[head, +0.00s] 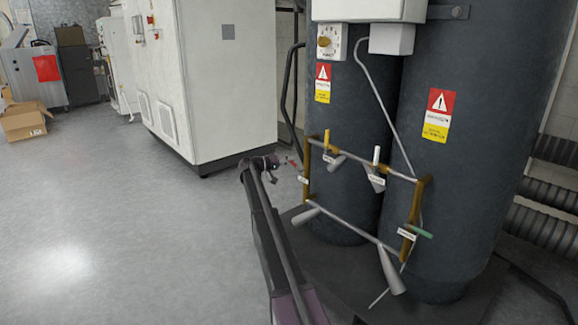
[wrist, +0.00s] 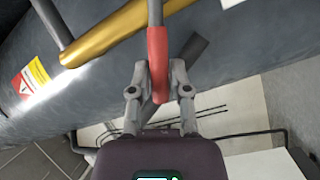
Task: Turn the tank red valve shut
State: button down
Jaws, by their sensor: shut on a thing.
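The red valve handle (wrist: 157,50) shows in the wrist view, running between the two fingers of my gripper (wrist: 158,78). My gripper is shut on it, with one finger on each side. The handle's upper end meets a grey rod beside a brass pipe (wrist: 105,38). In the head view, my gripper (head: 279,165) is at the left side of the tank pipe frame. Only a small bit of the red handle (head: 293,162) shows there, and the handle's exact angle is hard to tell.
Two dark tanks (head: 465,190) stand behind the pipe frame (head: 410,220). A green handle (head: 418,230) is on the frame's right side. A white cabinet (head: 215,90) stands behind my arm. Open grey floor (head: 110,220) lies to the left.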

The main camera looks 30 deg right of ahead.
jog(key=shift+w+a+f+n+h+b, duration=0.3)
jog(key=shift+a+f+n+b, duration=0.2)
jog(key=shift+n+b, duration=0.25)
jog(key=shift+d, duration=0.4)
jog(key=c, duration=0.6)
grip_release()
jog(key=shift+s+d+r, duration=0.1)
jog(key=shift+o, duration=0.2)
jog(key=shift+s, duration=0.1)
jog(key=c, duration=0.5)
jog(key=shift+s+a, duration=0.2)
jog(key=shift+a, duration=0.05)
grip_shut()
jog(key=s+a+n+t+y+p, duration=0.2)
jog(key=s+a+y+p, duration=0.7)
jog(key=s+a, duration=1.3)
jog(key=s+a+n+t+y+p, duration=0.3)
jog(key=s+a+y+p, duration=0.6)
jog(key=s+a, duration=1.3)
jog(key=a+n+p, duration=0.2)
jog(key=a, duration=0.1)
